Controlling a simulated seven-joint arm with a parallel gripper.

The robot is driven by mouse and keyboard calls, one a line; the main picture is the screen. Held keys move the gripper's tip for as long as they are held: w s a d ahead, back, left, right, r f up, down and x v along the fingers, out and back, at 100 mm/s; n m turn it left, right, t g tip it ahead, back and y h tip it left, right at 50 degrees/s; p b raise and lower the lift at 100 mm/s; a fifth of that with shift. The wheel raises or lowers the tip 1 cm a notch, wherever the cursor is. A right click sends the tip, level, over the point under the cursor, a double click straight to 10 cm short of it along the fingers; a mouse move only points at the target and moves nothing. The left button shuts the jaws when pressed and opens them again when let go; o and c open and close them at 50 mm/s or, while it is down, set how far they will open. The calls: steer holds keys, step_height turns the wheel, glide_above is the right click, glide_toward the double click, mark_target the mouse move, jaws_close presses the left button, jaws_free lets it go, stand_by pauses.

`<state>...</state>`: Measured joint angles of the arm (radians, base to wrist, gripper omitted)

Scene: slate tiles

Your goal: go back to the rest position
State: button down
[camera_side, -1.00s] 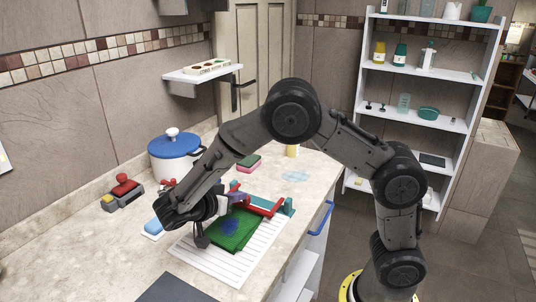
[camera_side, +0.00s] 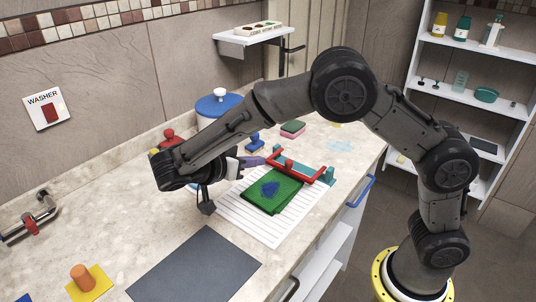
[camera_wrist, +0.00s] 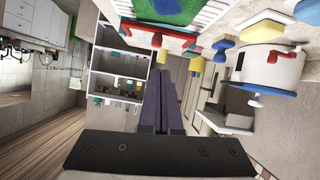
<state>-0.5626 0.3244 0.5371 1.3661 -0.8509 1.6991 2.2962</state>
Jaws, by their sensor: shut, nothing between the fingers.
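My gripper (camera_side: 256,161) is shut and empty. In the side view its purple fingers point right, over the counter behind the green cloth. In the wrist view the fingers (camera_wrist: 161,80) lie together and point at the far room. The green cloth with a blue patch (camera_side: 270,189) lies on the white ribbed mat (camera_side: 238,216) and shows at the top of the wrist view (camera_wrist: 170,10). My arm is bent, with its elbow high above the counter.
A red-handled frame with teal ends (camera_side: 297,170) stands at the mat's back edge. A blue-lidded white pot (camera_side: 217,106) is behind my arm. A dark slab (camera_side: 195,264) lies in front. A wall shelf (camera_side: 250,38) hangs above.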

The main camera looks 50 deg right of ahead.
steer(key=shift+a+r, duration=0.1)
steer(key=shift+a, duration=0.6)
steer(key=s+d+r+m+y, duration=0.2)
steer(key=s+d+r+y, duration=0.3)
steer(key=s+d+r, duration=0.65)
steer(key=s+f+n+t+y, duration=0.2)
steer(key=s+n+y, duration=0.3)
steer(key=s, duration=0.4)
steer(key=s+a+f+n+t+y, duration=0.2)
steer(key=a+f+n+t, duration=0.2)
steer(key=n, duration=1)
steer(key=shift+a+f+y, duration=0.4)
steer(key=shift+a, duration=0.15)
